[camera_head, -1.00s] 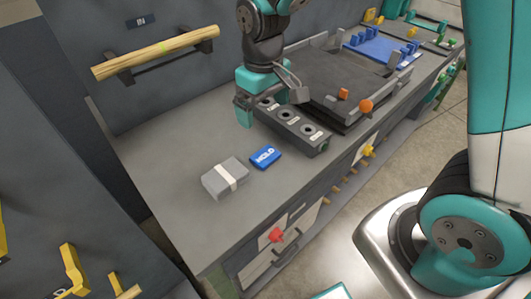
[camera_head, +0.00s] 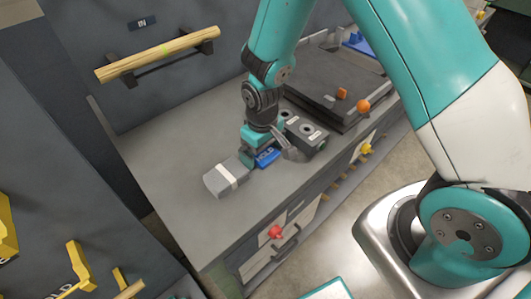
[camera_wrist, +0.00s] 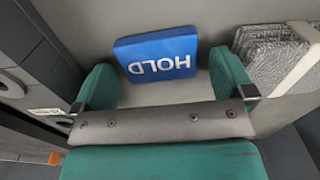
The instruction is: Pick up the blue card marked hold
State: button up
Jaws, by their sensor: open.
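The blue card (camera_head: 267,157) marked HOLD lies flat on the grey bench top, beside a grey block with a white band. In the wrist view the card (camera_wrist: 157,57) shows upside down, between the two teal fingers and a little beyond them. My gripper (camera_head: 254,159) is low over the bench right at the card, and partly hides it in the head view. In the wrist view my gripper (camera_wrist: 165,80) is open, with one finger on each side of the card and nothing held. I cannot tell whether the fingers touch the bench.
The banded grey block (camera_head: 226,178) stands close by the gripper; it also shows in the wrist view (camera_wrist: 268,52), near the right finger. A dark block with round holes (camera_head: 307,130) is close on the other side. The bench's near left part is clear.

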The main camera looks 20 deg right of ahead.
jog(key=c, duration=0.9)
